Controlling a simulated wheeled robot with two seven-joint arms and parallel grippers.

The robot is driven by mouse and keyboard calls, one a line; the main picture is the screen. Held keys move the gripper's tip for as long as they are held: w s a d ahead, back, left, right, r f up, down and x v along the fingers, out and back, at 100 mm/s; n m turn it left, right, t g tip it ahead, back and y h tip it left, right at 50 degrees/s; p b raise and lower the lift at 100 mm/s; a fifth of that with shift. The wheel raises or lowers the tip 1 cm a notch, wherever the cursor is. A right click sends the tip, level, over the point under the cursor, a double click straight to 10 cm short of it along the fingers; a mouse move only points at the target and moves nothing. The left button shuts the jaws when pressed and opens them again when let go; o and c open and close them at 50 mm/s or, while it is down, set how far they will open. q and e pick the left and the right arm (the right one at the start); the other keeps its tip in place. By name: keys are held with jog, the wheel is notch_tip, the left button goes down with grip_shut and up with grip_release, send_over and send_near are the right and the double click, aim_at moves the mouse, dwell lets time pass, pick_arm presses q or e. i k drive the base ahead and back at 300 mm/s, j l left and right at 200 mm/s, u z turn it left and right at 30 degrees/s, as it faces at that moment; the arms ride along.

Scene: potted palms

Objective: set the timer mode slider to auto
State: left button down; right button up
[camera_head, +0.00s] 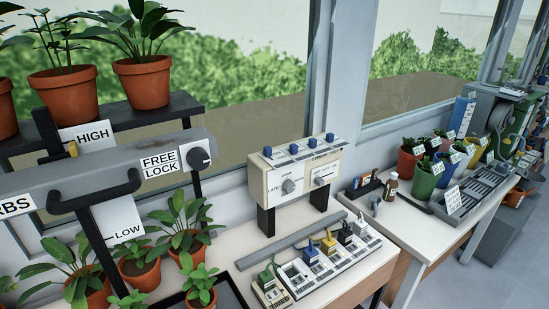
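A cream control box (264,190) stands on black legs on the white bench in the middle of the view. Neither of my grippers is in view.
At the left, a grey bar (100,178) with a FREE/LOCK knob (199,158) and black handles crosses before potted plants. A tray with colored plug-like pieces (330,262) lies in front of the box. A brown bottle (391,187) and colored pots (425,177) stand right.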

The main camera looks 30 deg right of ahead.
aim_at(319, 181)
jog(key=z, duration=1.25)
